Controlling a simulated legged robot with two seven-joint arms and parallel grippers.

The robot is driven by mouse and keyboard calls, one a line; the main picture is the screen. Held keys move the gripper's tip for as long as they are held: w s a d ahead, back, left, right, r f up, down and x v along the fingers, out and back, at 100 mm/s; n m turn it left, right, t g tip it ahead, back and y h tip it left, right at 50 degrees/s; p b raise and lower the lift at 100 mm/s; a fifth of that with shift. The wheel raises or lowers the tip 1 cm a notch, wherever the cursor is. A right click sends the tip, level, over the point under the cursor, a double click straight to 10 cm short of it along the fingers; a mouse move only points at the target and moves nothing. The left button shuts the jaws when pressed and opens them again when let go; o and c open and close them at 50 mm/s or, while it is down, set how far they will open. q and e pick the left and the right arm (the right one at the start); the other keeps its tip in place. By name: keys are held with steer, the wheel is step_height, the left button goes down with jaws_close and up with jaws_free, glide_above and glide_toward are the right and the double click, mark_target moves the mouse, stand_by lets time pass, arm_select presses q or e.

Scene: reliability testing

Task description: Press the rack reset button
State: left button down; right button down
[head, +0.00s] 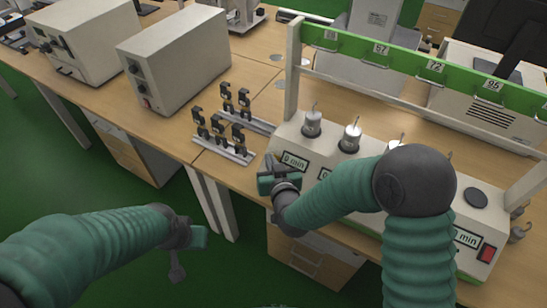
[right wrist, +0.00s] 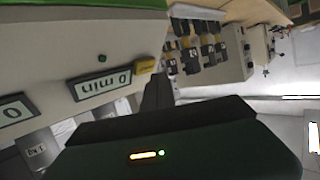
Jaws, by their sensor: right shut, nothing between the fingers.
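The rack is a white sloped console (head: 290,139) with "0 min" displays and metal weights on top. In the right wrist view, a yellow button (right wrist: 146,66) sits beside a "0 min" display (right wrist: 101,84) on the console face (right wrist: 60,45). My right gripper (head: 271,160) is shut and empty at the left end of the console front. In the right wrist view its dark fingers (right wrist: 157,90) are close to the yellow button; whether they touch it I cannot tell. My left gripper (head: 177,270) hangs low at the left, away from the rack; its finger opening is unclear.
Metal stands with black clamps (head: 224,138) stand left of the console. A beige instrument box (head: 175,60) is further left. A green numbered rail (head: 400,60) runs above the console. A red switch (head: 487,253) is at the console's right end. My right forearm hides part of the console front.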

steer(key=s+r+p, duration=0.1)
steer(key=s+a+r, duration=0.1)
steer(key=s+r+p, duration=0.1)
steer(key=shift+a+r+p, duration=0.3)
steer(key=shift+r+p, duration=0.05)
steer(key=shift+w, duration=0.1)
stand_by(0.5)
steer(key=s+d+m+g+h+p, duration=0.1)
steer(key=s+d+g+h+p, duration=0.2)
steer(key=s+d+g, duration=0.8)
steer(key=s+d+p, duration=0.1)
steer(key=s+d, duration=0.8)
steer(key=d, duration=0.2)
steer(key=shift+s+m, duration=0.4)
steer(key=shift+d, duration=0.1)
